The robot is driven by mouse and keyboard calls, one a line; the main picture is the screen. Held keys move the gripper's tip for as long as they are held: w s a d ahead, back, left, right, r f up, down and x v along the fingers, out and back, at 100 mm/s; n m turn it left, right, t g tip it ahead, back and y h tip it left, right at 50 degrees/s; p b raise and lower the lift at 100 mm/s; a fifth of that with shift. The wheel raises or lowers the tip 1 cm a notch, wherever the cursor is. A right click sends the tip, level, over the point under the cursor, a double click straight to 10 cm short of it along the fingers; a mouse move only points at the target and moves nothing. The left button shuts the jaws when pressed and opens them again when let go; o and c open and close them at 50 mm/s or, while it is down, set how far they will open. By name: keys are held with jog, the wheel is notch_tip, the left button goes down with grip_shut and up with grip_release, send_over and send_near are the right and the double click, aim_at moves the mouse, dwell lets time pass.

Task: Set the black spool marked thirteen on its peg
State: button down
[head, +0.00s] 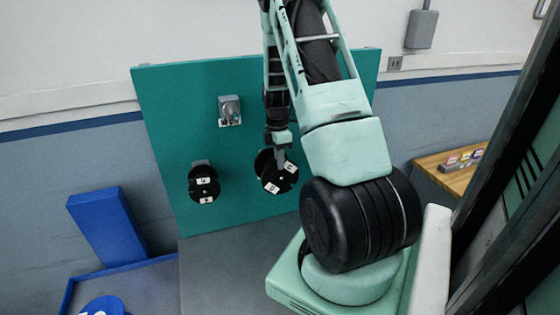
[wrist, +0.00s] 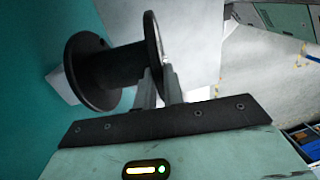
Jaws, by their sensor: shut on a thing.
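A black spool (head: 268,172) with white labels is in my gripper (head: 281,160), in front of the teal board (head: 240,75). The labels are too small to read surely. In the wrist view, my gripper (wrist: 162,88) is shut on the rim of the spool's near flange, and the barrel (wrist: 125,65) points toward the board. A pale grey piece (wrist: 62,86) shows behind the far flange. Whether the spool is around a peg is hidden. A second black spool (head: 204,190) with white labels sits on a board mount at the left. A grey mount (head: 229,110) above is bare.
A blue block (head: 107,227) stands left of the board. A blue-edged tray with a blue round part (head: 102,306) is at the lower left. The grey surface (head: 225,265) below the board looks clear. A wooden table (head: 437,172) with small items is at right.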

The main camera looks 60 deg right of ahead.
jog(key=shift+w+d, duration=0.25)
jog(key=shift+w, duration=0.05)
dwell(0.8)
jog(key=c, duration=1.2)
grip_release()
jog(key=r+p, duration=0.2)
jog(key=r, duration=0.1)
jog(key=r+p, duration=0.2)
jog(key=r, duration=0.1)
jog(key=r+p, duration=0.1)
jog(key=r, duration=0.1)
jog(key=shift+w+d+r+p, duration=0.35)
jog(key=shift+w+r+p, duration=0.05)
